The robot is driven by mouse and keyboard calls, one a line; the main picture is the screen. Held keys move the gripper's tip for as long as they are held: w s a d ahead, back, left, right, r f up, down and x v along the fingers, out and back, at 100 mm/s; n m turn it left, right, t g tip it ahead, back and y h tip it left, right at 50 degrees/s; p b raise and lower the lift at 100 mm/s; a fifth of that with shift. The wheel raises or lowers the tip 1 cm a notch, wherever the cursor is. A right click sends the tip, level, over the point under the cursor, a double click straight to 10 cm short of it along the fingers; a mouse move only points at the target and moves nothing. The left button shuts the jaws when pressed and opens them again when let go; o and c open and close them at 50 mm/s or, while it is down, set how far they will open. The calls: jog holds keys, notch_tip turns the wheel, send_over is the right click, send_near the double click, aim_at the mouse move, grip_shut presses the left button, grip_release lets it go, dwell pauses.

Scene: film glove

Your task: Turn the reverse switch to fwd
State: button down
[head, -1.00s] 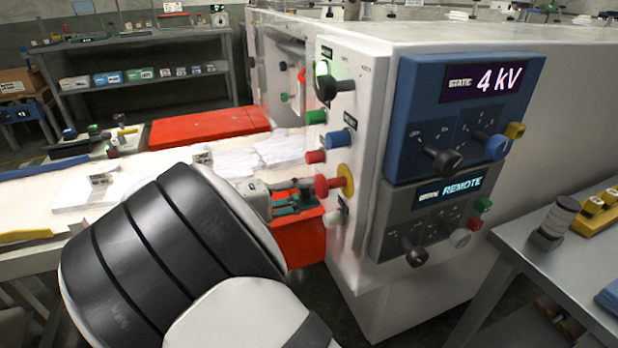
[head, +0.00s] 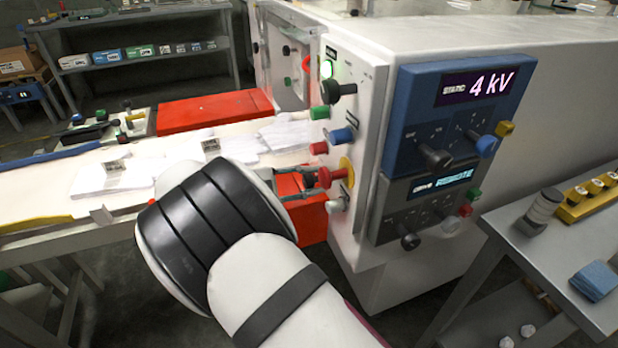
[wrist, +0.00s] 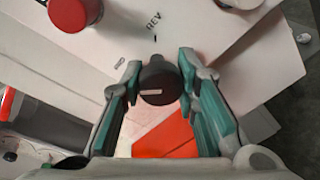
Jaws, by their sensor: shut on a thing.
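The reverse switch is a dark round knob (wrist: 158,90) with a short white mark on its face, in the wrist view. A REV label (wrist: 153,22) is printed on the white panel beyond it. My gripper (wrist: 159,76) is shut on the knob, one teal-padded finger on each side. The white mark lies nearly level across the picture. In the head view my gripper (head: 309,186) is at the left face of the white machine (head: 343,240), beside the red mushroom button (head: 324,178) on its yellow plate. The knob cannot be made out there.
A red cap (wrist: 75,12) stands close by at upper left in the wrist view. Above my gripper are red, blue and green buttons and a black knob (head: 340,90). A blue control box (head: 405,100) is to the right.

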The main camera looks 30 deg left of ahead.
jog(key=shift+s+a+f+n, duration=0.1)
jog(key=shift+a+n, duration=0.05)
jog(key=shift+n, duration=0.35)
jog(key=c, duration=1.2)
grip_release()
jog(key=v, duration=1.2)
